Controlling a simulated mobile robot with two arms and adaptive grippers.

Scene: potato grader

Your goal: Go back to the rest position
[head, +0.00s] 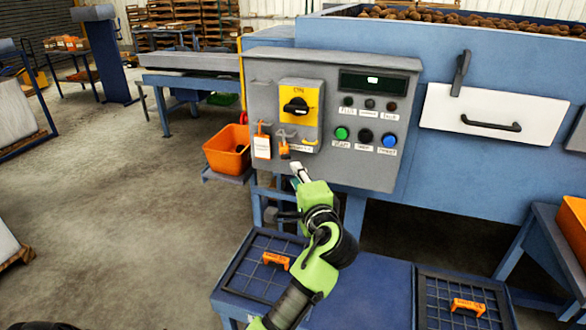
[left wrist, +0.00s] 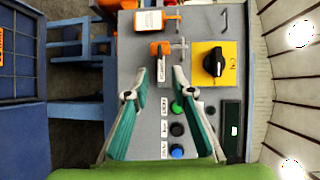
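My left gripper (head: 299,172) is in front of the lower edge of the grey control panel (head: 374,171). In the left wrist view the two fingers of my left gripper (left wrist: 155,84) stand apart with nothing between them. An orange padlock (head: 284,149) hangs on the panel just above the fingertips; it also shows in the left wrist view (left wrist: 160,49), ahead of the fingers. A yellow switch plate (head: 312,94) with a black rotary knob (head: 295,106) is above it. My right gripper is not in view.
Green (head: 342,133), black and blue (head: 389,140) buttons sit on the panel's right. An orange bin (head: 227,150) stands left of the panel. Below is a blue bench with two dark grid trays (head: 245,278) and orange-handled items (head: 468,306).

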